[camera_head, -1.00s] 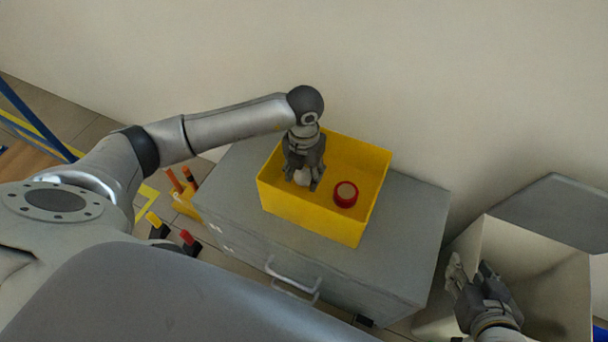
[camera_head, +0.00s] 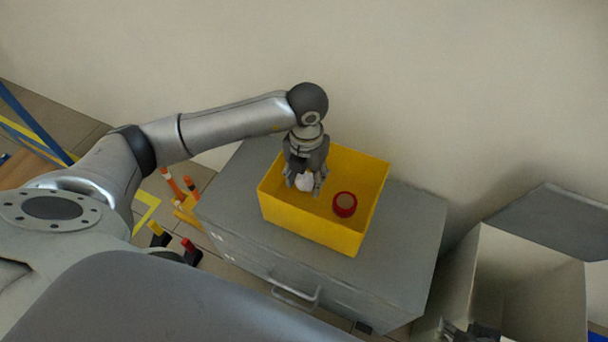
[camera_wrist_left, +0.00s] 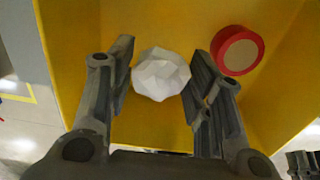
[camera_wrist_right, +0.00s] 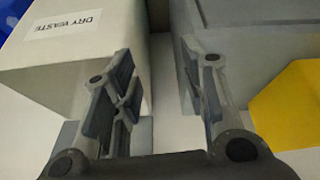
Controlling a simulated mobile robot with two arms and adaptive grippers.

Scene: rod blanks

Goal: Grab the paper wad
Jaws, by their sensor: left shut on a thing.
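The white faceted paper wad (camera_head: 304,182) is between the fingers of my left gripper (camera_head: 305,178), over the left part of the yellow bin (camera_head: 310,224). In the left wrist view the wad (camera_wrist_left: 161,74) sits between the two fingers (camera_wrist_left: 160,85), which are shut on it. I cannot tell exactly how high it is above the bin floor. My right gripper (camera_wrist_right: 155,105) is open and empty, beside the box labelled DRY WASTE (camera_wrist_right: 60,55); only a bit of it (camera_head: 470,332) shows at the bottom of the head view.
A red roll with a tan face (camera_head: 345,204) lies in the yellow bin, right of the wad. The bin stands on a grey drawer cabinet (camera_head: 405,235). An open box with a grey lid (camera_head: 560,220) stands at the right. Orange and yellow items (camera_head: 182,200) are left of the cabinet.

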